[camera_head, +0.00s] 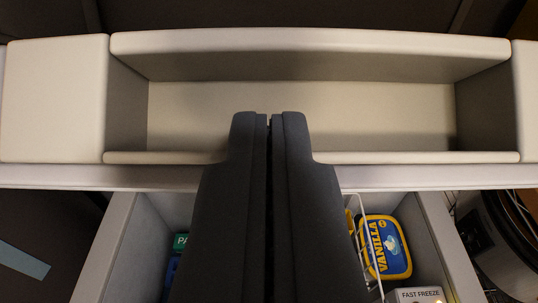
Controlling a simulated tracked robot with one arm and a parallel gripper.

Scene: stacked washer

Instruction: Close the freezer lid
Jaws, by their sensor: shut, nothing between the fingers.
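The freezer (108,252) is open at the bottom of the view, with pale walls and goods inside. A wide pale piece with a long recess (390,112) spans the view above the opening; it appears to be the raised lid, though its hinge is not visible. A pale band (420,177) runs along its lower edge. My gripper (269,118) is dark and shut, with nothing between the fingers. It reaches up the middle, its tips in front of the recess. I cannot tell whether they touch it. My gripper hides the middle of the opening.
A dark round object with cables (508,245) stands at the right. Dark surfaces lie behind the pale piece.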

